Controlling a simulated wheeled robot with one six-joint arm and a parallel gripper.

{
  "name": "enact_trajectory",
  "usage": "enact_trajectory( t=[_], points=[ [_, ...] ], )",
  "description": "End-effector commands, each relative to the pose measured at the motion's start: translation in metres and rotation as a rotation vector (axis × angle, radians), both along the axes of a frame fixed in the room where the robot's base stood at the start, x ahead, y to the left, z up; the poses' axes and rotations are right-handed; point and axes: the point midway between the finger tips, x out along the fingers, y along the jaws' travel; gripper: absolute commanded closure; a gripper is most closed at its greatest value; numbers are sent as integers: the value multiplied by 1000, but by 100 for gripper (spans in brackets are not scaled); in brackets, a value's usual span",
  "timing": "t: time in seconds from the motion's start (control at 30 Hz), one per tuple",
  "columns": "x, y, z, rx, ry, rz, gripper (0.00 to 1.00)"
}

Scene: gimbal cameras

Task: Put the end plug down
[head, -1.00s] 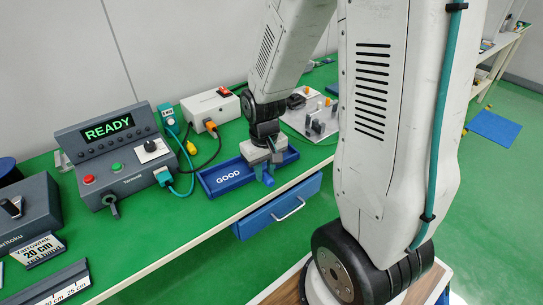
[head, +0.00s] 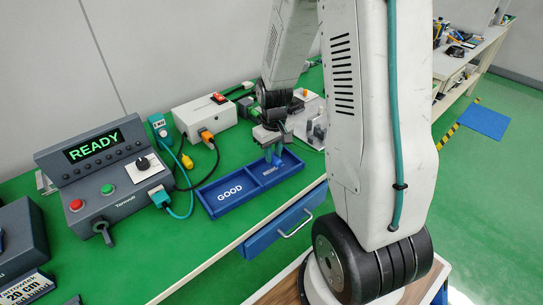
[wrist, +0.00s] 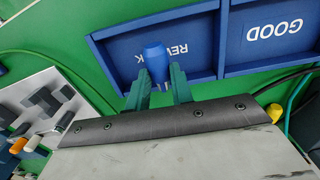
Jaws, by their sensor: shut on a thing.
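The blue end plug (wrist: 155,60) is between the green fingertips of my gripper (wrist: 158,88) in the wrist view. My gripper is shut on it. In the head view the plug (head: 277,158) points down from my gripper (head: 272,148), over the right compartment of the blue tray (head: 214,214). That compartment reads REWORK, partly covered by the plug, in the wrist view. The left compartment reads GOOD and looks empty. I cannot tell whether the plug touches the tray floor.
A tester (head: 110,180) showing READY stands left of the tray on the green bench. A white box (head: 205,117) with cables stands behind the tray. A fixture plate (wrist: 35,110) with several pegs lies beside the tray. A blue drawer (head: 285,225) hangs below the bench edge.

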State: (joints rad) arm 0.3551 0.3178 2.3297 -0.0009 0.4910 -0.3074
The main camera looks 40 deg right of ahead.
Motion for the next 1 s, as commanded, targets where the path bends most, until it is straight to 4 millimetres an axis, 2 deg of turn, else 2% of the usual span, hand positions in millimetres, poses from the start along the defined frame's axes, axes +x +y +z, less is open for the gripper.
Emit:
enact_trajectory(
  t=[0.03, 0.13, 0.5, 0.53, 0.6, 0.87, 1.0],
  points=[
    [-2, 0, -10, 2, 6, -1, 100],
    [0, 2, -21, 1, 3, 3, 100],
    [0, 2, -26, 0, 2, 3, 100],
    [0, 2, -25, 0, 1, 3, 69],
    [0, 2, -25, 0, 1, 2, 56],
    [0, 1, -24, 0, 0, 1, 56],
    [0, 1, -14, -1, -2, 0, 56]
  ],
)
